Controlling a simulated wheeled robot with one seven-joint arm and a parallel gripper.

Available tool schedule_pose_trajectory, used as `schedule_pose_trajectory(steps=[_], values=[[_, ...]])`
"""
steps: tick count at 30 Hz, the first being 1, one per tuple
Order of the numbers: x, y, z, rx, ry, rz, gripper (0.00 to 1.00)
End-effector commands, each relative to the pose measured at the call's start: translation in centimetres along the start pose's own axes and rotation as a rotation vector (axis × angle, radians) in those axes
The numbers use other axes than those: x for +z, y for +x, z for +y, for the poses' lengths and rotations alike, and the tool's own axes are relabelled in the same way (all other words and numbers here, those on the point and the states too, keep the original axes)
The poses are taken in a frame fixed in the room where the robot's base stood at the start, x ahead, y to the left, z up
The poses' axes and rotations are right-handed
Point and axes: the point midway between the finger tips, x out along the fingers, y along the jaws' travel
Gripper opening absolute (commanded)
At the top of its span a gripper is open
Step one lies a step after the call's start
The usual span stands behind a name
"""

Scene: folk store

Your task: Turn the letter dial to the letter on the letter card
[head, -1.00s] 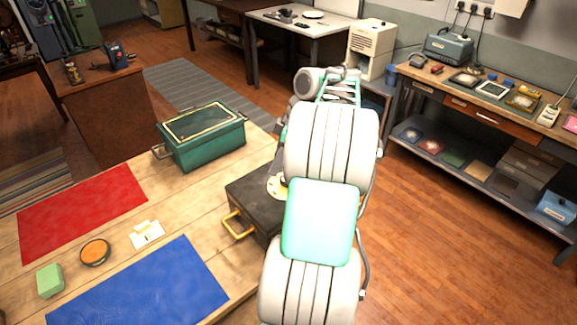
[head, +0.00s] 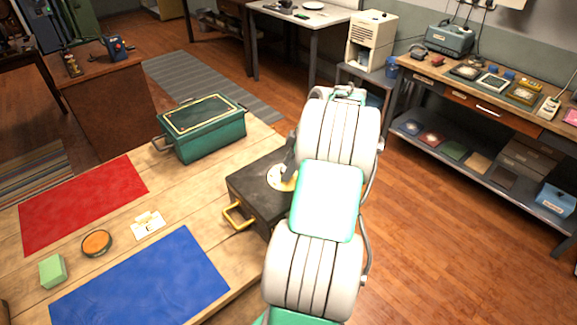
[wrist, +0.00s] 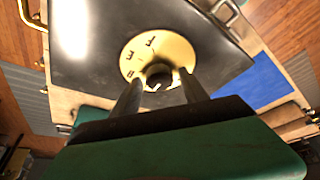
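The letter dial is a cream disc (head: 276,180) on top of a black case (head: 246,190) with a yellow handle. In the wrist view the disc (wrist: 179,52) shows dark letters and a dark round knob (wrist: 158,72) at its centre. My gripper (wrist: 160,88) is open over the dial, its two fingers apart with the knob showing between their tips. Whether they touch the knob I cannot tell. My arm hides part of the case and dial in the head view. The letter card (head: 148,226) lies on the wooden table; its letter is too small to read.
A green metal box (head: 205,140) stands behind the case. A red mat (head: 80,205), a blue mat (head: 145,285), an orange round tin (head: 96,243) and a green block (head: 53,271) lie on the table's left. A workbench (head: 470,95) stands at the right.

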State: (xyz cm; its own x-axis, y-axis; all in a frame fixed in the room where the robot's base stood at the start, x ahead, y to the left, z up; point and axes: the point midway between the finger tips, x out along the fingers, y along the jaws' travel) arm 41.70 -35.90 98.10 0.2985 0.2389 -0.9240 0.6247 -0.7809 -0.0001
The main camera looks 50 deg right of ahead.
Motion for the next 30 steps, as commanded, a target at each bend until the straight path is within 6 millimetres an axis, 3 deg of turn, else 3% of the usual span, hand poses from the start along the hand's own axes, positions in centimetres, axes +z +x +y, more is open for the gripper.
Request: schedule_pose_trajectory(steps=[18,30], values=[[-0.03,-0.03,0.0,0.0,0.0,0.0,0.0],[0.0,0.04,-0.04,0.018,0.042,0.0,0.0]])
